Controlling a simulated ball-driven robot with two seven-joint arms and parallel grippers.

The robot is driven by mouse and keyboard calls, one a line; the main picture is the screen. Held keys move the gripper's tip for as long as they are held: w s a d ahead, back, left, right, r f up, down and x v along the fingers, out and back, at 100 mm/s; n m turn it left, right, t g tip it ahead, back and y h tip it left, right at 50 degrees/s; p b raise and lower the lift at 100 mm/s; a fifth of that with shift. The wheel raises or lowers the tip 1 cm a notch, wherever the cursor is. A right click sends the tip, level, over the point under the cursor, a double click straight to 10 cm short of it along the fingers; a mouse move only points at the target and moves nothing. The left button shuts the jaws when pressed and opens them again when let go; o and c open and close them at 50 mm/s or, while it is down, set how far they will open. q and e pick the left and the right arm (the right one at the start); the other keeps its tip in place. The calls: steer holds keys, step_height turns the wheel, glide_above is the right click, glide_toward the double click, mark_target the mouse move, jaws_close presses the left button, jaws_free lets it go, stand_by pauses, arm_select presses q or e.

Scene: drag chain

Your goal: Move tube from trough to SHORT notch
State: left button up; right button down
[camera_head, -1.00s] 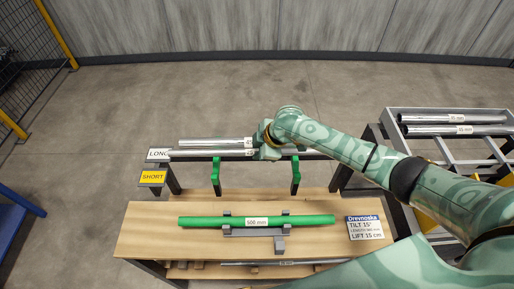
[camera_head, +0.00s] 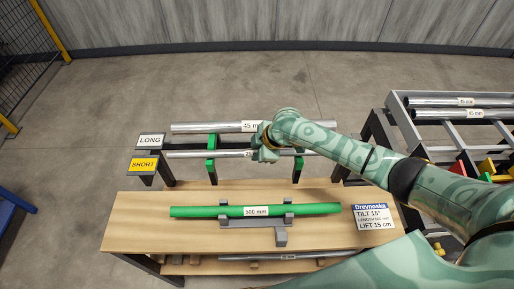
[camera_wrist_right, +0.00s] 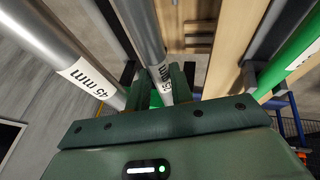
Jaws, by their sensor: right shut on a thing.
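A thin grey metal tube (camera_head: 190,154) lies crosswise in the head view, level with the yellow SHORT sign (camera_head: 143,164). My right gripper (camera_head: 262,153) is shut on its middle. In the right wrist view the tube (camera_wrist_right: 143,30) runs between the fingers (camera_wrist_right: 160,84), its label partly covered. The tube is at the green notched brackets (camera_head: 211,163); I cannot tell whether it touches them. A thicker 45 mm tube (camera_head: 205,127) lies behind it near the white LONG sign (camera_head: 150,140), and shows left in the wrist view (camera_wrist_right: 45,35). My left gripper is not in view.
A green 500 mm tube (camera_head: 190,212) lies on grey supports on the wooden bench (camera_head: 140,225) in front. A metal rack (camera_head: 398,110) with two tubes (camera_head: 440,102) stands at right. Another thin tube (camera_head: 300,256) lies below the bench top. The floor behind is clear.

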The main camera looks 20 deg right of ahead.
steer(key=c, duration=1.1)
jaws_free()
steer(key=shift+c, duration=0.2)
steer(key=p+v, duration=0.5)
steer(key=v, duration=1.1)
steer(key=shift+r, duration=0.15)
steer(key=shift+s+d, duration=0.1)
steer(key=shift+d, duration=0.05)
